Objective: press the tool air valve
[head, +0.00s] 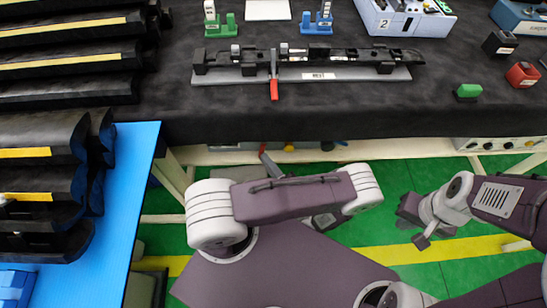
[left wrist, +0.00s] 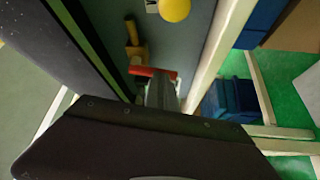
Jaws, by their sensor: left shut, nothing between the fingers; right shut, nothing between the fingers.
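A red lever (left wrist: 153,72) with brass-coloured fittings (left wrist: 134,48) shows on a grey panel in the left wrist view; it looks like the air valve. A round yellow knob (left wrist: 175,9) sits on the same panel. In the head view the yellow knob (head: 289,148) is under the table's front edge. My left gripper (left wrist: 161,92) is shut and empty, its tip close to the red lever; I cannot tell whether they touch. In the head view my left arm mostly hides it. My right gripper (head: 415,220) is shut and empty, away from the panel.
The dark table (head: 160,95) carries a clip fixture (head: 315,75) with a red handle. A blue surface (head: 125,200) and stacked dark trim parts (head: 60,90) stand at left. A table leg and rail (left wrist: 215,55) lie close to my left gripper. Green floor is open at right.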

